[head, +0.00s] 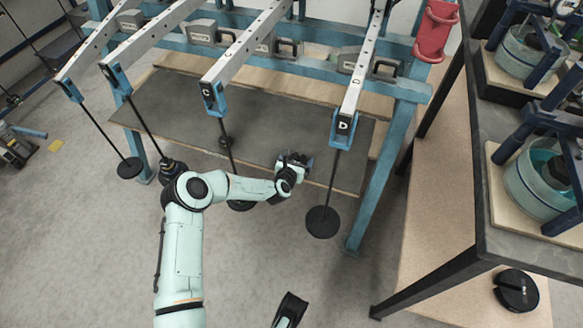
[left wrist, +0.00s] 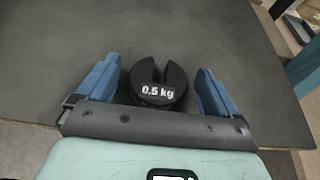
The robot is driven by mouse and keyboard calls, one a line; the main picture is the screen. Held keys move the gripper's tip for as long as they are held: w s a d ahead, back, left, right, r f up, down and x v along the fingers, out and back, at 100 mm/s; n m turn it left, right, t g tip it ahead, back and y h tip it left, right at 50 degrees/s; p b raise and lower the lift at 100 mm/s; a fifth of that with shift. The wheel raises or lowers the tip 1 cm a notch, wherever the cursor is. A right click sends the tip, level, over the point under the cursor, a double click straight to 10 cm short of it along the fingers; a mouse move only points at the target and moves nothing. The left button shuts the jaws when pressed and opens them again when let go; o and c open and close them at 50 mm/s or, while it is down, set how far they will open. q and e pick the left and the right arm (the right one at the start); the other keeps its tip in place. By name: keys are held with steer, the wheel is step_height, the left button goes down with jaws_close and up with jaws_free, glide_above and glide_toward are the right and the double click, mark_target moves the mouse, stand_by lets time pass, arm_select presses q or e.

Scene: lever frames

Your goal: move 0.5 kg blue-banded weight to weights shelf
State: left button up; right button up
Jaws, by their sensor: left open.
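The black slotted weight (left wrist: 158,84) marked "0.5 kg" sits on a dark grey surface in the left wrist view. Its slot points away from the gripper, and no blue band can be made out. My left gripper (left wrist: 160,90) is open, with one blue finger on each side of the weight and a visible gap at each. In the head view my left gripper (head: 302,160) is over the dark grey board (head: 180,105) of the lever frame, near its front edge. The weight is not clearly visible there.
Several white levers (head: 245,50) with hanging rods and discs (head: 322,221) cross the blue frame; lever D hangs just right of my gripper. At right, a dark bench carries glass vessels (head: 540,185). A black slotted disc (head: 517,290) lies on the wood-coloured lower shelf (head: 435,215).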

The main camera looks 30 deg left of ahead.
arm_select(q)
steer(key=p+v, duration=0.3)
steer(key=v, duration=0.8)
steer(key=shift+s, duration=0.2)
arm_select(e)
steer(key=s+a+r+g, duration=0.1)
steer(key=s+a+r, duration=0.1)
steer(key=s+r, duration=0.2)
steer(key=shift+s+a+y, duration=0.25)
steer(key=shift+a+y, duration=0.1)
steer(key=shift+y, duration=0.05)
